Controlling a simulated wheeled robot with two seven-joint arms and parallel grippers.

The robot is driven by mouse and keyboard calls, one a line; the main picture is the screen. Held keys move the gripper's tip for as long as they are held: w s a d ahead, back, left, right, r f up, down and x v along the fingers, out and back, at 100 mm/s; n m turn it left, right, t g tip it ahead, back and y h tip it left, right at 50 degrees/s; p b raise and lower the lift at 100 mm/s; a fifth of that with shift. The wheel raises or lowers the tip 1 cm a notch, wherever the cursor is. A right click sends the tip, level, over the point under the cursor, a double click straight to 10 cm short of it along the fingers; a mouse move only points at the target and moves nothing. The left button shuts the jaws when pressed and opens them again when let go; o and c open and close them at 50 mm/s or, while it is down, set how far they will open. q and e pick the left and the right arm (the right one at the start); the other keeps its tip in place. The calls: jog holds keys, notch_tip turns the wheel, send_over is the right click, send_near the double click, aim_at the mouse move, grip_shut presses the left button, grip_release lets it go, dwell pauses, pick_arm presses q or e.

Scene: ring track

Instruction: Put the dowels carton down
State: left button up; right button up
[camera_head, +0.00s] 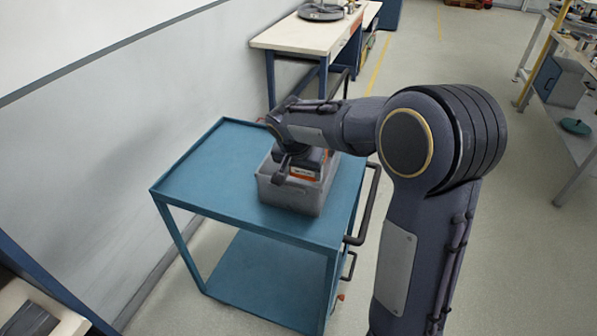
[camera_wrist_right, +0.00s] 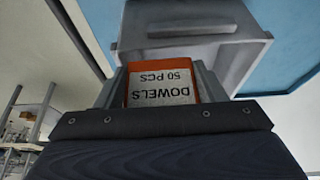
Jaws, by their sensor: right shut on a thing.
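The dowels carton (camera_wrist_right: 163,90) is orange with a white label reading "DOWELS 50 PCS", which appears upside down in the right wrist view. A small orange and white part of the carton (camera_head: 303,173) shows under my right wrist in the head view. My right gripper (camera_head: 300,163) is shut on it, with a grey finger on each side in the wrist view. The carton is over or partly inside a grey bin (camera_head: 289,198); its bottom is hidden, so I cannot tell if it touches the bin floor. My left gripper is not in view.
The bin stands on the top of a blue two-level cart (camera_head: 205,172), near its right edge. The cart top left of the bin is bare. A wall runs along the left. A white-topped workbench (camera_head: 300,35) stands behind the cart, and shelving is at far right.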

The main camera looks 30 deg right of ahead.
jog(key=w, duration=0.1)
jog(key=w+d+f, duration=0.2)
jog(key=w, duration=0.1)
jog(key=shift+w+d+p, duration=0.1)
jog(key=shift+d+p, duration=0.05)
jog(key=shift+p, duration=0.25)
jog(key=p, duration=0.1)
send_over(302, 181)
jog(key=a, duration=0.1)
jog(key=f, duration=0.4)
jog(key=s+f, duration=0.1)
jog(key=f, duration=0.1)
jog(key=shift+w+f, duration=0.2)
jog(key=shift+f, duration=0.2)
notch_tip(302, 181, down, 3)
jog(key=shift+r+p, duration=0.1)
jog(key=shift+p, duration=0.45)
jog(key=o, duration=0.6)
jog(key=shift+f, duration=0.2)
jog(key=o, duration=0.5)
jog(key=shift+r, duration=0.1)
